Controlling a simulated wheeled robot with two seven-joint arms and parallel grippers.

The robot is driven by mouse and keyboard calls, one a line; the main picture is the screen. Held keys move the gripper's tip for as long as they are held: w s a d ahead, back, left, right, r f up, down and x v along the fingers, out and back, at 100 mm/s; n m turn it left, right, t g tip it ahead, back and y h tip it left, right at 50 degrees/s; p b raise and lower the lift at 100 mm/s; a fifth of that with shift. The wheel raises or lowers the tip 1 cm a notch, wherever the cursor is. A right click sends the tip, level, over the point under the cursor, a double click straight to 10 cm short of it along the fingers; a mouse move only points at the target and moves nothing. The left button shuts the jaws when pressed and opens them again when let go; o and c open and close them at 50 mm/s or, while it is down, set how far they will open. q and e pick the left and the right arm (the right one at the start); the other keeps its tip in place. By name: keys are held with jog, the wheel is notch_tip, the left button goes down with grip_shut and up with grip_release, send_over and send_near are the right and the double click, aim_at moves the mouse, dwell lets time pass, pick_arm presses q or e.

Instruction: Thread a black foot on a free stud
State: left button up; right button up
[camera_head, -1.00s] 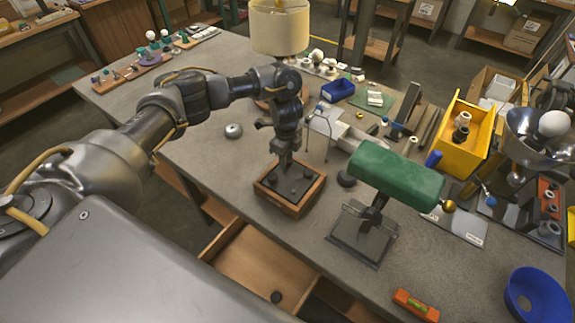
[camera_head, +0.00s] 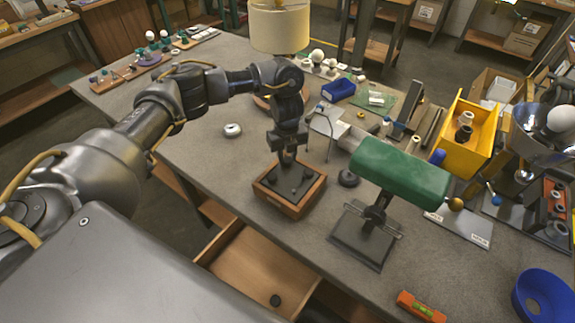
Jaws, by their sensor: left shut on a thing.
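A wooden-framed lamp base (camera_head: 316,193) with a dark inset face lies on the bench, in front of the middle. Small dark pegs or feet stand up from its face; I cannot tell bare studs from fitted feet. My left gripper (camera_head: 288,161) points down over the far part of this face and is shut on a small dark thing, apparently a black foot, mostly hidden between the fingers. I cannot tell whether it touches a stud. My right gripper is not in view.
A green-shaded lamp (camera_head: 400,172) stands close right of the base. A black disc (camera_head: 348,178) lies between them. The open drawer (camera_head: 250,262) juts out below the bench edge. A yellow bin (camera_head: 482,150), blue bowl (camera_head: 540,297) and orange level (camera_head: 420,306) are further right.

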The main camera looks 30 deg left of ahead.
pick_arm(q)
jog(key=m, duration=0.2)
jog(key=f+m+b, duration=0.1)
jog(key=shift+s+m, duration=0.25)
jog(key=shift+m, duration=0.15)
jog(key=shift+r+m, duration=0.1)
jog(key=shift+m, duration=0.8)
